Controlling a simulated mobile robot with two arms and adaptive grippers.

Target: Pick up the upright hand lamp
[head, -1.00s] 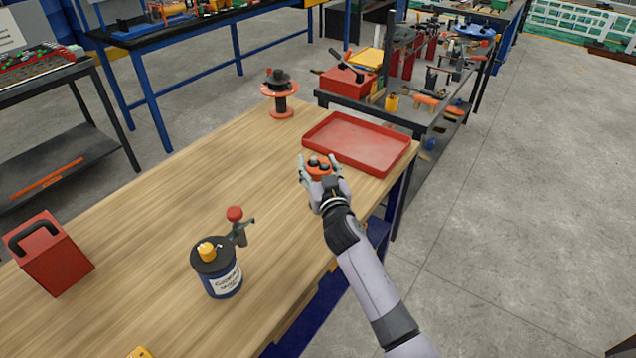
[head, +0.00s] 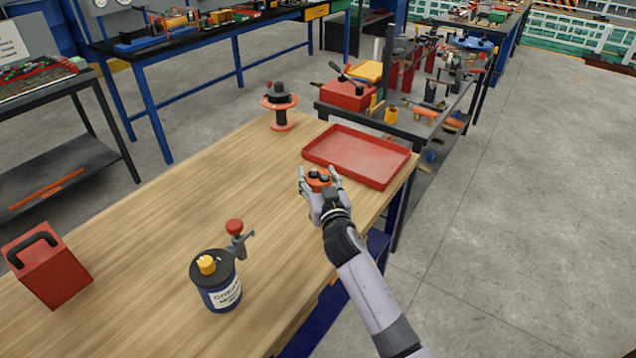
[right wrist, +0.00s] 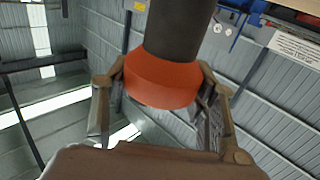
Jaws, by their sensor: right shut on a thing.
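The hand lamp (head: 319,179), with an orange top carrying dark knobs, is in my right gripper (head: 320,175) in the head view. It is at the right part of the wooden table, just in front of the red tray. In the right wrist view, the lamp's orange band (right wrist: 161,82) and dark round body are between the fingers of my right gripper (right wrist: 160,85), which is shut on it. I cannot tell whether the lamp's base touches the table. My left gripper is not in view.
The red tray (head: 357,156) lies behind the gripper on the wooden table (head: 170,215). A spool (head: 280,107) stands at the back. A labelled can (head: 217,284), a small red-knobbed tool (head: 237,238) and a red box (head: 48,266) stand nearer. The middle of the table is clear.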

